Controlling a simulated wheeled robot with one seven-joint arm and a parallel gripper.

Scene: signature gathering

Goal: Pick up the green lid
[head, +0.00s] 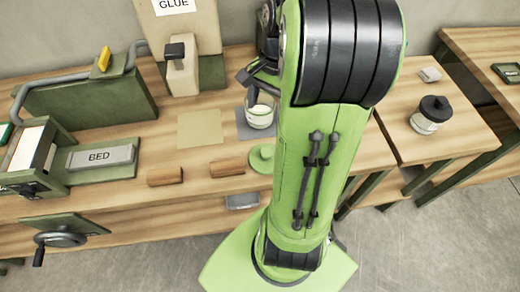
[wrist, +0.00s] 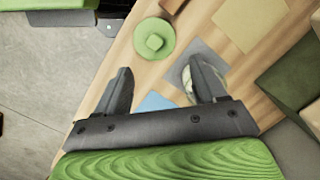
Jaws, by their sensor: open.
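The green lid (wrist: 155,38) is a round disc with a raised knob, lying flat on the wooden table. In the head view, the lid (head: 261,158) shows just left of my arm, which may cover part of it. My gripper (wrist: 158,72) is open and empty, its two fingers spread. In the wrist view, the lid lies beyond the fingertips, roughly centred between them. A glass jar (head: 260,116) stands on a dark grey square behind the lid. The right finger hides much of the jar in the wrist view.
Two brown cylinders (head: 227,168) (head: 165,176) lie left of the lid. A tan square (head: 200,128) lies flat behind them. A GLUE dispenser (head: 181,70) stands at the back. A black-lidded jar (head: 432,114) stands on the right table.

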